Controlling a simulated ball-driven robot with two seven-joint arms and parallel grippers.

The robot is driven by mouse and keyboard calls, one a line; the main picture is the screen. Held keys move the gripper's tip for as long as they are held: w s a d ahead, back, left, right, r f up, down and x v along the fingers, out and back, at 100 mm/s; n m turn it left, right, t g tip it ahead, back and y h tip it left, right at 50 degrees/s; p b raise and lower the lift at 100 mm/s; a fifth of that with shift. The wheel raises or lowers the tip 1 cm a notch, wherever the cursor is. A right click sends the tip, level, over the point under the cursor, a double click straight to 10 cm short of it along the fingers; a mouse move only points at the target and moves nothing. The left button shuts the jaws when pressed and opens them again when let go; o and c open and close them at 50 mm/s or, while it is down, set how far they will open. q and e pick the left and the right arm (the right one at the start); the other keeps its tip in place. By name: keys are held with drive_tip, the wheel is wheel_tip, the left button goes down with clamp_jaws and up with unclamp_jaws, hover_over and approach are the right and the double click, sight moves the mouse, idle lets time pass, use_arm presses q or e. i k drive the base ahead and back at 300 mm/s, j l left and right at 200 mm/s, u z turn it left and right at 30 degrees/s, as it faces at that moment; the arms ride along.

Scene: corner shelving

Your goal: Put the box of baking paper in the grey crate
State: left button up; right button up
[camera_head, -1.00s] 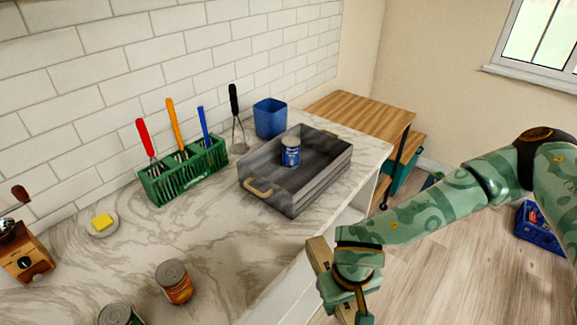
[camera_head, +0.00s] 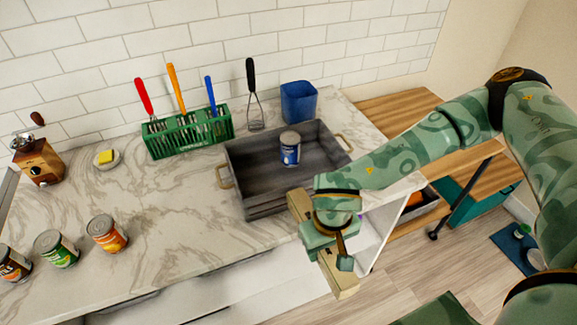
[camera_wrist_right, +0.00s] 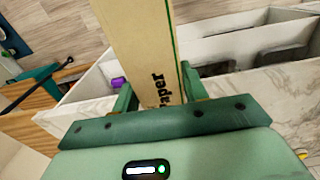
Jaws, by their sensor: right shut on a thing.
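The box of baking paper (camera_head: 342,280) is a long tan carton in my right gripper (camera_head: 328,238). It sticks out on both sides of the gripper, by the counter's front edge and just in front of the crate. In the right wrist view the box (camera_wrist_right: 140,50) runs up between the two green fingers, with "paper" printed on it. My right gripper (camera_wrist_right: 155,97) is shut on it. The grey crate (camera_head: 262,208) stands on the marble counter, open at the top, with a blue and white can (camera_head: 289,149) inside. My left gripper is not in view.
Several cans, including an orange one (camera_head: 107,234), stand at the counter's front left. A wooden cart (camera_head: 400,103) is to the right.

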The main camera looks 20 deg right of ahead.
sight(291, 182)
drive_tip(key=l+u, duration=0.2)
drive_tip(key=l, duration=0.15)
drive_tip(key=k+l+u, duration=0.2)
drive_tip(key=l, duration=0.15)
drive_tip(key=k+l+u, duration=0.2)
drive_tip(key=l, duration=0.15)
drive_tip(key=k+l+u, duration=0.15)
drive_tip(key=l+u, duration=0.2)
drive_tip(key=l, duration=0.15)
drive_tip(key=k+l+u, duration=0.2)
drive_tip(key=l+u, duration=0.15)
drive_tip(key=l, duration=0.15)
drive_tip(key=k+l+u, duration=0.55)
drive_tip(key=l+u, duration=0.15)
drive_tip(key=l, duration=0.1)
